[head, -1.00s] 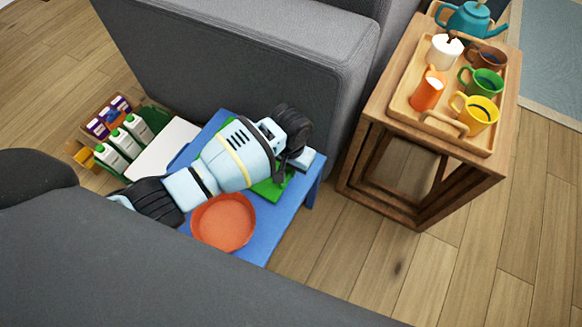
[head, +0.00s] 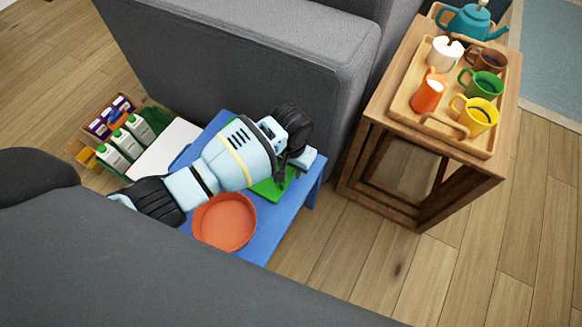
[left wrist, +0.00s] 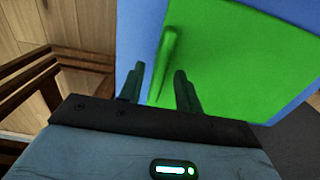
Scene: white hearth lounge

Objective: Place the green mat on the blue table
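The green mat (head: 270,190) lies on the blue table (head: 262,232), partly hidden under my left arm in the head view. In the left wrist view the mat (left wrist: 245,60) shows as a flat green sheet on the blue tabletop (left wrist: 137,25), with a raised green ridge along its near side. My left gripper (left wrist: 160,88) is open, its two dark fingers apart on either side of the ridge's lower end. I cannot tell whether they touch it. In the head view the left gripper (head: 294,152) is over the table's far right part. My right gripper is not in view.
An orange round dish (head: 224,222) sits on the blue table beside my left arm. A grey sofa (head: 245,60) stands close behind. A wooden side table (head: 400,125) on the right holds a tray with several mugs. Cartons (head: 120,140) stand at left.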

